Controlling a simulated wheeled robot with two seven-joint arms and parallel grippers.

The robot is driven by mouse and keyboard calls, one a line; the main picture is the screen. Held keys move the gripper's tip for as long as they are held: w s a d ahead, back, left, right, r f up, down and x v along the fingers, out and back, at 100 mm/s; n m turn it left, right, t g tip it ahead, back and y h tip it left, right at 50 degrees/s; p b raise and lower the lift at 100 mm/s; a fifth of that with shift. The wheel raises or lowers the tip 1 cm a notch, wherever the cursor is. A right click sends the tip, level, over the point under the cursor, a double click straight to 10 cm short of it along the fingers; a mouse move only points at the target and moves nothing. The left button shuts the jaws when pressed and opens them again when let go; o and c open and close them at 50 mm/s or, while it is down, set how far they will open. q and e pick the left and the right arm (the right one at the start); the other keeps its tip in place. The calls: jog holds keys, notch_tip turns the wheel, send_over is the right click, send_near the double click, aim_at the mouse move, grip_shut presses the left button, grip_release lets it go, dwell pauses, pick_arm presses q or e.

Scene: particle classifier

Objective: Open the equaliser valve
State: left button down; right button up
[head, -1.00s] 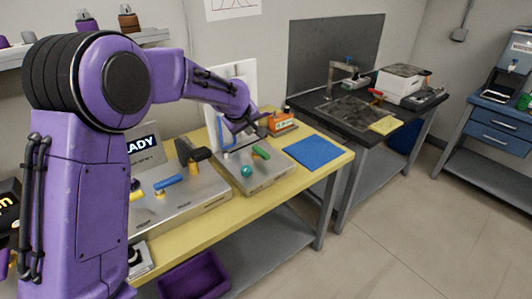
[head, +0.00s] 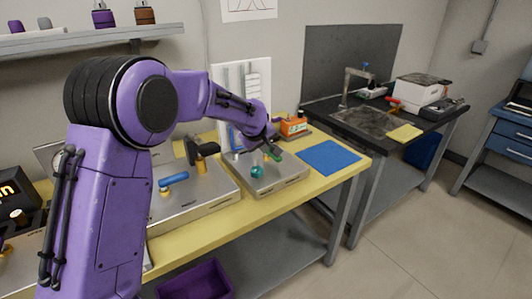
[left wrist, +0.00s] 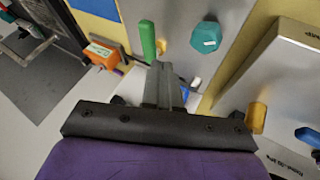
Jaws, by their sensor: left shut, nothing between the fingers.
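The equaliser valve is not labelled legibly, so I cannot tell which handle it is. A metal panel box on the yellow bench carries a green lever (left wrist: 147,40) and a teal knob (head: 257,171); the knob also shows in the left wrist view (left wrist: 206,37). My left gripper (head: 273,147) is over this box, shut and empty. In the left wrist view its closed fingertips (left wrist: 161,68) point toward the gap near the green lever's end; I cannot tell if they touch. In the head view the gripper partly hides the green lever (head: 276,156). My right gripper is not in view.
A second panel box with a blue lever (head: 173,180) and a black-handled valve (head: 203,151) stands left of it. An orange device (head: 293,127) is behind, a blue mat (head: 329,158) to the right. A purple bin (head: 197,281) is below the bench.

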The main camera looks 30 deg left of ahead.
pick_arm(q)
jog(key=x, duration=0.9)
jog(key=shift+a+p, duration=0.1)
jog(key=shift+p, duration=0.25)
jog(key=shift+s, duration=0.1)
